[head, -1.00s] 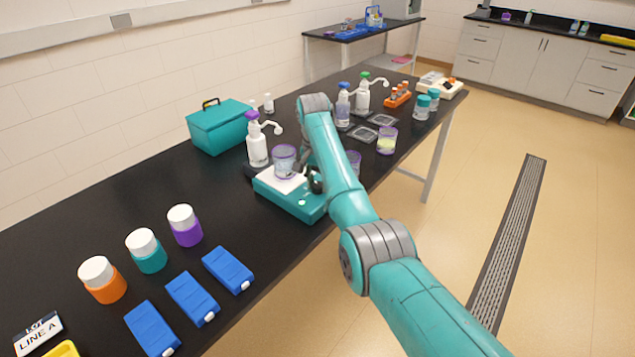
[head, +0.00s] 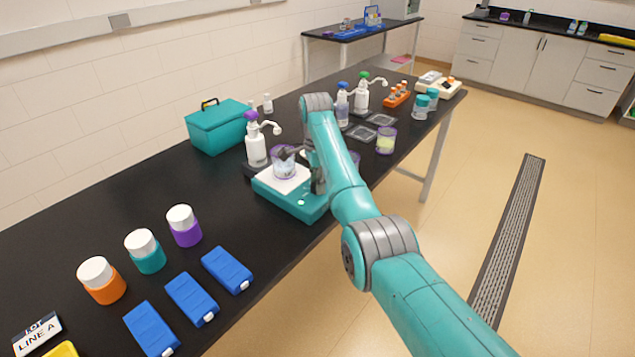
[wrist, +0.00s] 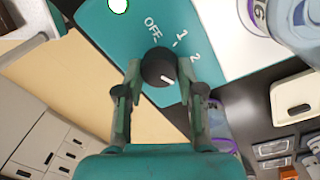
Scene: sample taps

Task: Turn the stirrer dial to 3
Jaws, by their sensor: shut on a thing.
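The stirrer (head: 290,203) is a teal box with a white top plate, near the bench's front edge. Its black dial (wrist: 158,66) shows in the wrist view; in the head view my arm hides it. My gripper (wrist: 158,76) is shut on the dial, one finger on each side. The dial's white pointer mark is toward the lower right, past the printed 2. The labels OFF, 1 and 2 are readable; any label beyond 2 is hidden by the right finger.
A clear beaker with a purple rim (head: 284,168) stands on the stirrer plate. A white pump bottle with a purple top (head: 256,148) stands behind it. Another beaker (head: 386,140) stands to the right. Blue cases (head: 228,269) and jars lie to the left.

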